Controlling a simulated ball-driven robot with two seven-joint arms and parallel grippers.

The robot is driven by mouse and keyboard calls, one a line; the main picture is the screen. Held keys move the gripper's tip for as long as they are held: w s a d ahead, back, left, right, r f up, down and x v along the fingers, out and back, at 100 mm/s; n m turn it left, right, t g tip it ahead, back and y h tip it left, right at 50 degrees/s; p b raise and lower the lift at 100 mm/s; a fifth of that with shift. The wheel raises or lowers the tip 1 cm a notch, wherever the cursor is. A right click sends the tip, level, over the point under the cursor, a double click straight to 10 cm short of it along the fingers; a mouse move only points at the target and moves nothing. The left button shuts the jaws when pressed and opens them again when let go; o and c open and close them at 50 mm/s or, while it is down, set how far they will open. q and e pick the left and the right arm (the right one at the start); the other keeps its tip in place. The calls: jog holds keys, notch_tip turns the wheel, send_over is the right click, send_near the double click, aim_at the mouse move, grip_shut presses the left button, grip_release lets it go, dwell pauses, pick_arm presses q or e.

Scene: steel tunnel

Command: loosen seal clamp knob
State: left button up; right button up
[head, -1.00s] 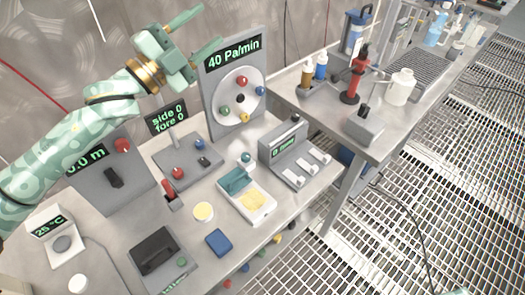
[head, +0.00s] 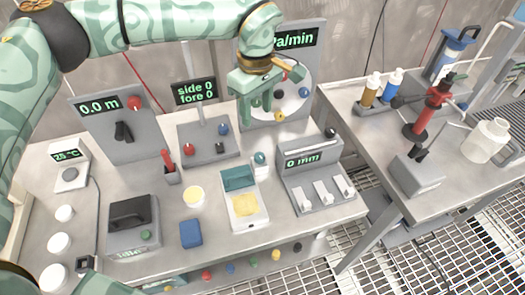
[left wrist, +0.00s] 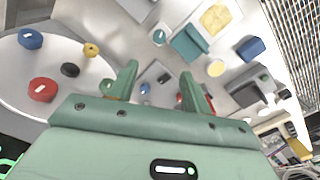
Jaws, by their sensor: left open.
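The grey panel headed "Pa/min" (head: 314,62) carries a pale round disc (head: 299,107) with coloured knobs. In the head view the red knob (head: 285,75), blue knob (head: 304,93) and yellow knob (head: 279,117) show. In the left wrist view the disc is at left with the red knob (left wrist: 42,90), blue knob (left wrist: 30,38), yellow knob (left wrist: 91,50) and a black centre (left wrist: 70,70). My left gripper (head: 257,110) is open and empty, in front of the disc's left side. Its two fingers (left wrist: 160,74) point away from the wrist camera, right of the disc.
Left of the panel stand a "side 0 fore 0" box (head: 208,142) and a "0.0 m" panel (head: 118,130). A "0 mm" unit (head: 309,180) with white levers is in front. The right table holds bottles (head: 372,90) and a red-bodied stand (head: 432,108).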

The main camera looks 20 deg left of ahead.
aim_at(259, 155)
pick_arm(q)
jog(key=f+b, duration=0.1)
jog(key=f, duration=0.6)
jog(key=f+b, duration=0.2)
jog(key=f, duration=0.4)
jog(key=shift+d+f, duration=0.2)
jog(key=shift+f, duration=0.2)
jog(key=shift+f+b, duration=0.3)
jog(key=shift+f, duration=0.35)
jog(key=c, duration=1)
